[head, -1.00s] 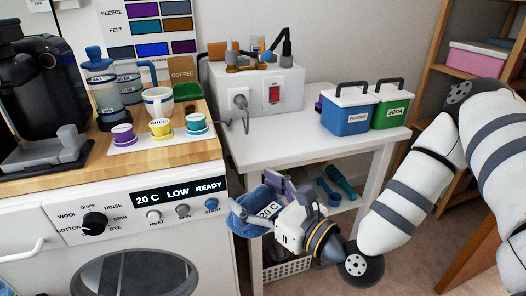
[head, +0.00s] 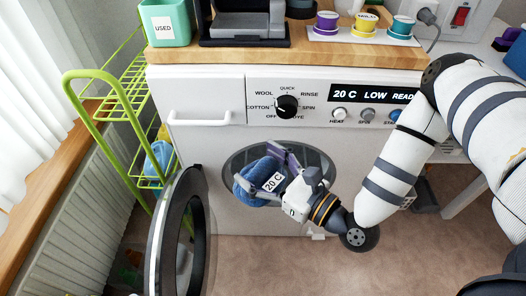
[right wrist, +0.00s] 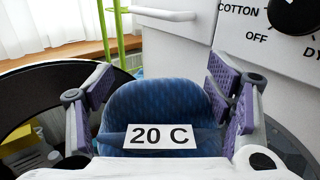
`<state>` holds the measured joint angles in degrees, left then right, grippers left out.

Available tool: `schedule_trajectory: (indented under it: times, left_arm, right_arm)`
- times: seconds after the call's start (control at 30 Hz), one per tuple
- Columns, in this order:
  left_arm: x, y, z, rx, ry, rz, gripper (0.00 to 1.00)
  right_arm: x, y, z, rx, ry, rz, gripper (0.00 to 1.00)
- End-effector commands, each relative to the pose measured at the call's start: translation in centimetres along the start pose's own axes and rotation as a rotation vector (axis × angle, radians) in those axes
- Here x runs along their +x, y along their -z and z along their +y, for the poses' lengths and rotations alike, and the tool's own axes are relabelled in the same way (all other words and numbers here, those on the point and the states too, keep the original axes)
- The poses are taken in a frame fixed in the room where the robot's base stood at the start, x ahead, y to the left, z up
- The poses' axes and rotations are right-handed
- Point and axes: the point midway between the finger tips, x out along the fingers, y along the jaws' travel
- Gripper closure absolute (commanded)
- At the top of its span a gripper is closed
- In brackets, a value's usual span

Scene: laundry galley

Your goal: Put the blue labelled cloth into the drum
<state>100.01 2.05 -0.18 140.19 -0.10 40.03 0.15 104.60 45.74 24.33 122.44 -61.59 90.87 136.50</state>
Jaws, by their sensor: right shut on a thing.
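The blue cloth (head: 250,190) with a white "20 C" label is held by my right gripper (head: 268,172). In the right wrist view the cloth (right wrist: 150,103) sits between the two purple-padded fingers of the gripper (right wrist: 158,85), its label facing the camera. The gripper and cloth overlap the round drum opening (head: 322,163) in the head view and cover much of it. I cannot tell whether the cloth is in front of the opening or partly inside. The dark-rimmed drum door (head: 158,240) stands open at the left. My left gripper is not in view.
The white washer front (head: 215,140) carries a dial (head: 287,106) and a display reading "20 C LOW READY". A green wire rack (head: 112,90) stands left of the washer. The wooden counter (head: 190,55) above holds colored pods and a teal "USED" bin (head: 166,24).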

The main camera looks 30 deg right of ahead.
Motion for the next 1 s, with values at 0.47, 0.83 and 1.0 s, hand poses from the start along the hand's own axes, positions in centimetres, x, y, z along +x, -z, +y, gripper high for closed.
schedule_trajectory:
  times: [0.47,0.83,1.0]
  left_arm:
    - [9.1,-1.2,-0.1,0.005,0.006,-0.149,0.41]
    - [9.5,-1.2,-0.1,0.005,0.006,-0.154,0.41]
    - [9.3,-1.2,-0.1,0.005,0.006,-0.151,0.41]
  right_arm:
    - [-2.1,26.1,-1.5,0.037,0.764,-0.006,0.71]
    - [-4.5,28.0,-1.9,0.022,0.896,-0.001,0.71]
    - [-4.6,27.9,-1.7,0.022,0.899,0.001,0.71]
